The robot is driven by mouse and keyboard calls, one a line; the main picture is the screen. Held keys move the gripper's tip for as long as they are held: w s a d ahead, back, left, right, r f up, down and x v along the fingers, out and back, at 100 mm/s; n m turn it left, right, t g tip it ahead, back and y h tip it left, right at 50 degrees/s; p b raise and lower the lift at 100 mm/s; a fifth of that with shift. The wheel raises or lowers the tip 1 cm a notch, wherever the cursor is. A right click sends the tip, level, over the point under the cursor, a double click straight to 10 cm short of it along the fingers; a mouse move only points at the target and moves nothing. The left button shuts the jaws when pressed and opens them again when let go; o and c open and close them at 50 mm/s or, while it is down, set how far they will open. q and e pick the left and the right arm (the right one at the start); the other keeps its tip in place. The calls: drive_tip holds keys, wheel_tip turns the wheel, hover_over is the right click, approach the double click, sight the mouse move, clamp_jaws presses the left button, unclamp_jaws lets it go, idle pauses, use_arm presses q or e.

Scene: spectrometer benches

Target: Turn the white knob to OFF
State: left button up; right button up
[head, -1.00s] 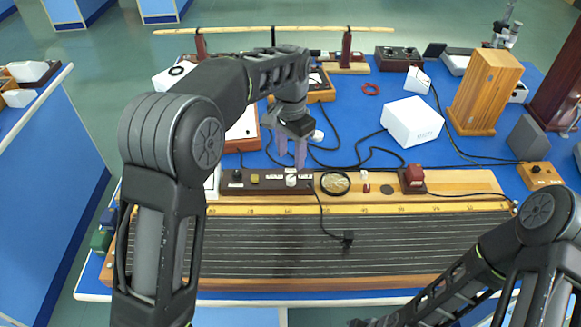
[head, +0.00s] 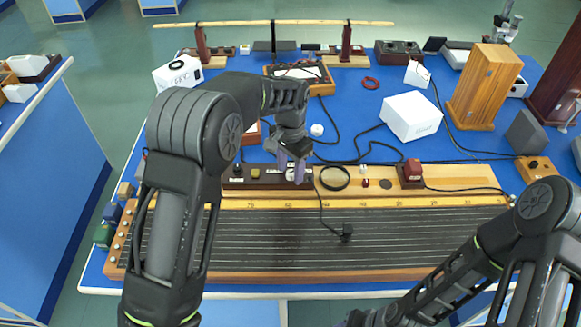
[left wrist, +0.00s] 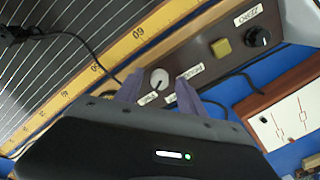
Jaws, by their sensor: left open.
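The white knob (left wrist: 159,79) sits on a dark brown control strip (left wrist: 205,57), with small white label plates beside it, too blurred to read. In the left wrist view it shows between and just beyond the purple fingertips of my left gripper (left wrist: 158,88). In the head view my left gripper (head: 291,174) points down over the strip, its fingers partly covering the knob. The fingers are apart; I cannot tell whether they touch the knob. My right gripper (head: 358,318) is only partly in view at the bottom edge of the head view.
A yellow button (left wrist: 222,47) and a black knob (left wrist: 258,37) share the strip. A black ring (head: 334,178) and a red block (head: 412,172) stand to the right. A long ruled board (head: 330,240) lies in front. A cable (head: 319,205) crosses it.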

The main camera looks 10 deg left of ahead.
use_arm(q)
drive_tip(key=shift+c, duration=0.5)
clamp_jaws()
drive_tip(key=shift+n, duration=0.4)
drive_tip(key=shift+n+b, duration=0.35)
drive_tip(key=shift+n, duration=0.55)
drive_tip(key=n, duration=0.3)
drive_tip(key=shift+b, duration=0.35)
drive_tip(key=n, duration=0.6)
drive_tip(key=shift+r, duration=0.1)
